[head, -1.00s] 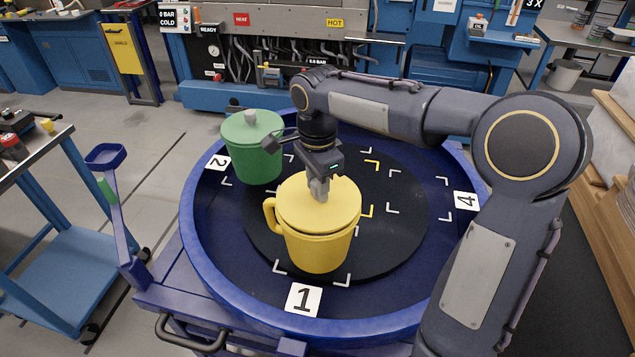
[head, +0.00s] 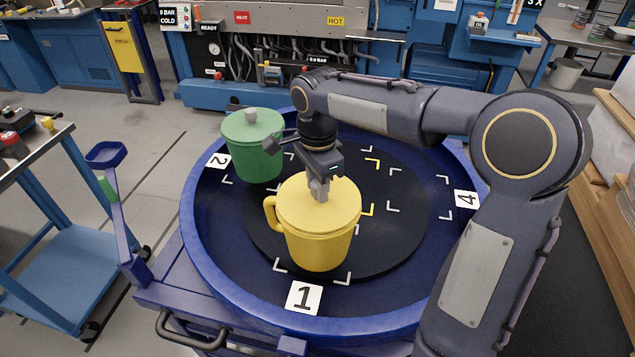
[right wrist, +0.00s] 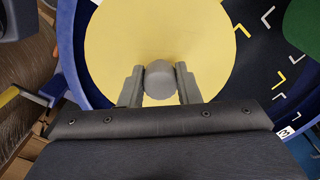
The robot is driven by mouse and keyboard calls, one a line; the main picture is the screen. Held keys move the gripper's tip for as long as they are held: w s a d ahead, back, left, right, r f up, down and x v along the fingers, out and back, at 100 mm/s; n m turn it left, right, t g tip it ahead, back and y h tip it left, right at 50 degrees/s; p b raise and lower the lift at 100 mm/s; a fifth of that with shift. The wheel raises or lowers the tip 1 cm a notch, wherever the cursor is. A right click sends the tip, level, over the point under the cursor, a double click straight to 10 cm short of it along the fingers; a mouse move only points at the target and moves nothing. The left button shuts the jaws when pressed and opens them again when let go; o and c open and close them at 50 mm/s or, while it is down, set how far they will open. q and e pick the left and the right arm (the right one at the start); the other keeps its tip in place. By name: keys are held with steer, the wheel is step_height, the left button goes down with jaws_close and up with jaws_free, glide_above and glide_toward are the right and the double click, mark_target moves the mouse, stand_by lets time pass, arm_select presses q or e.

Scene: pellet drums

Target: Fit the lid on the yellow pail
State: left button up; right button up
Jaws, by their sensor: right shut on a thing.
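The yellow pail (head: 318,246) stands upright at station 1 on the turntable, its handle to the left. The yellow lid (head: 300,203) sits level on the pail's top, with only a thin seam between them. My right gripper (head: 319,190) is above the pail, shut on the lid's grey knob. In the right wrist view the two fingers flank the knob (right wrist: 160,80), and the yellow lid (right wrist: 150,35) fills the middle. The lid hides the pail's rim and inside. My left gripper is not in view.
A green pail (head: 253,150) with a green lid and grey knob stands at station 2, behind and left. The blue turntable rim (head: 190,235) surrounds the black disc. Marked stations on the right are empty. A blue cart (head: 45,275) stands at left.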

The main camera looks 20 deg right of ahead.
steer(key=shift+f, duration=0.35)
stand_by(0.3)
steer(key=o, duration=1.5)
steer(key=shift+o, duration=0.2)
steer(key=shift+r, duration=0.1)
step_height(320, 180, up, 7)
steer(key=p, duration=0.6)
